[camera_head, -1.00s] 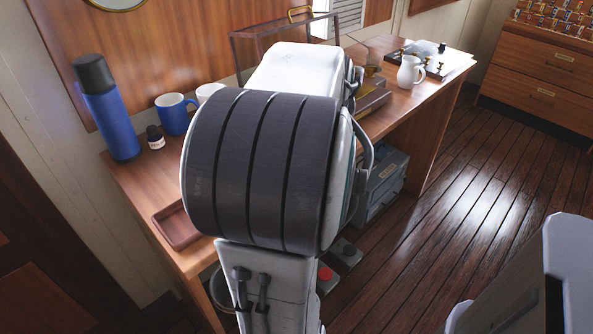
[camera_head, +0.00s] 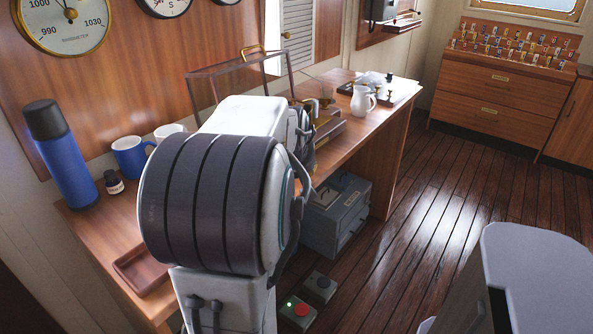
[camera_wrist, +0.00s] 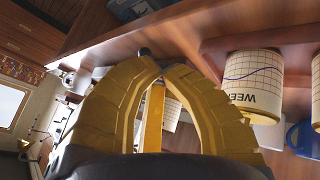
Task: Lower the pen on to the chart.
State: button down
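My gripper (camera_wrist: 155,62) shows in the wrist view as two yellow fingers arched inward, their tips together. A small dark piece lies at the tips; I cannot tell whether they grip it. The chart (camera_wrist: 250,85), white paper with a blue curve and the letters WEE, is wrapped around a drum to the right of the fingers. Another patch of lined paper shows behind the right finger. A yellow bar (camera_wrist: 153,118) stands between the fingers. I cannot make out the pen. In the head view my arm hides my gripper and the chart; a glass case (camera_head: 222,70) stands behind it.
On the desk stand a blue flask (camera_head: 60,155), a blue mug (camera_head: 131,157), an ink bottle (camera_head: 114,182), a wooden tray (camera_head: 128,272) and a white jug (camera_head: 362,101). A grey box (camera_head: 338,215) is below.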

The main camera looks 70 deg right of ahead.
aim_at(299, 185)
jog(key=x, duration=0.8)
jog(key=shift+b, duration=0.3)
